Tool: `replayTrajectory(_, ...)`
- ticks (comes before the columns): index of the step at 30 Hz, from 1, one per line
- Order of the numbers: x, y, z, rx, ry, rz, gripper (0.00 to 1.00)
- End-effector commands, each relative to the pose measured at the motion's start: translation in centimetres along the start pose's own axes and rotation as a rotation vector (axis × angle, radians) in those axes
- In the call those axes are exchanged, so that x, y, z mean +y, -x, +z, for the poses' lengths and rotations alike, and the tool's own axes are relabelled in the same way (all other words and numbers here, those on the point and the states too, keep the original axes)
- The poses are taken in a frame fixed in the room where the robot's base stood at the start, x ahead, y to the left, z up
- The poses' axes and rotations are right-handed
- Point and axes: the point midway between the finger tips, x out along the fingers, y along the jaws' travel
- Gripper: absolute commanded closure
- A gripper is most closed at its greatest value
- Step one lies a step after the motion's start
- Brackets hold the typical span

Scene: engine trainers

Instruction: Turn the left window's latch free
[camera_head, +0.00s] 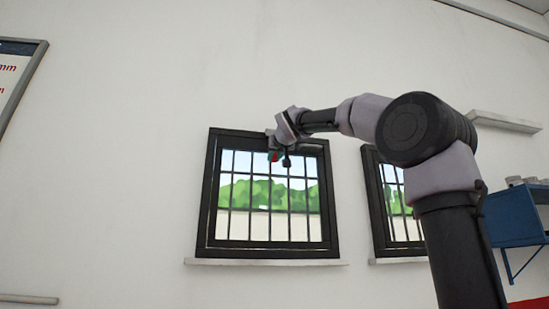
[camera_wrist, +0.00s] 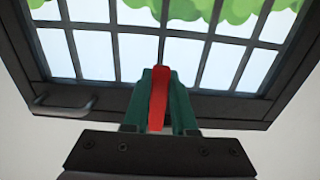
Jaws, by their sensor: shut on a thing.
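The left window (camera_head: 212,190) has a dark frame, with dark bars across its opening. Its red latch (camera_head: 275,157) shows as a small spot at the top of the window. My gripper (camera_head: 277,152) is there, in front of the top edge. In the wrist view the same window frame (camera_wrist: 235,106) crosses the lower part of the picture. The red latch (camera_wrist: 158,98) stands between the two green fingers of my gripper (camera_wrist: 160,80), which is shut on it. The fingers hide the latch's sides, and its mount cannot be made out.
A grey handle (camera_wrist: 63,105) is on the frame at the left in the wrist view. A second barred window (camera_head: 375,205) is at the right, partly behind my arm. A sill (camera_head: 265,262) juts below the left window.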

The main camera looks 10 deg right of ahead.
Motion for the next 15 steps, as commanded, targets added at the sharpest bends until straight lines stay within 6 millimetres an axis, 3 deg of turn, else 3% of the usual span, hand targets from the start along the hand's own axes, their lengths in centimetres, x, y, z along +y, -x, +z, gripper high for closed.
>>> replayTrajectory(15,-0.23,-0.01,0.03,-0.001,-0.042,0.001,1.0)
